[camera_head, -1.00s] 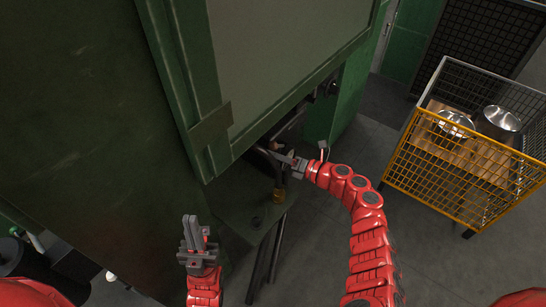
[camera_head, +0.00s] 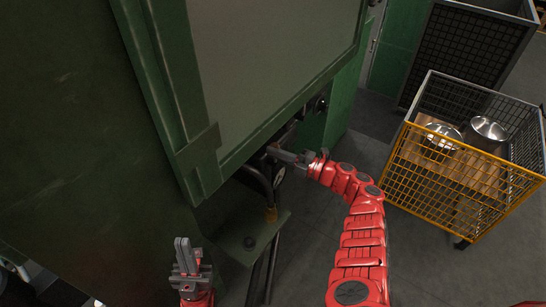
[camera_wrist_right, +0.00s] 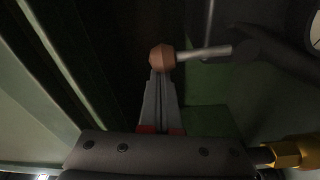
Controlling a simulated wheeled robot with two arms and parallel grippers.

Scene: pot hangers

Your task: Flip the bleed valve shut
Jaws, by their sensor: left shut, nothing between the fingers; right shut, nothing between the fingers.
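The bleed valve's lever shows in the right wrist view as a pale rod with a copper-brown knob (camera_wrist_right: 162,57) at its left end. The rod lies roughly level and runs right to a dark pivot. My right gripper (camera_wrist_right: 159,78) is shut and empty, its fingertips close below the knob; I cannot tell whether they touch. In the head view my right gripper (camera_head: 273,151) reaches under the lower edge of the green cabinet, and the lever cannot be made out there. My left gripper (camera_head: 182,243) is shut and empty, pointing up in front of the cabinet, away from the valve.
The green cabinet's framed panel (camera_head: 270,70) overhangs the valve area. A wire cart (camera_head: 440,205) with metal pots stands right.

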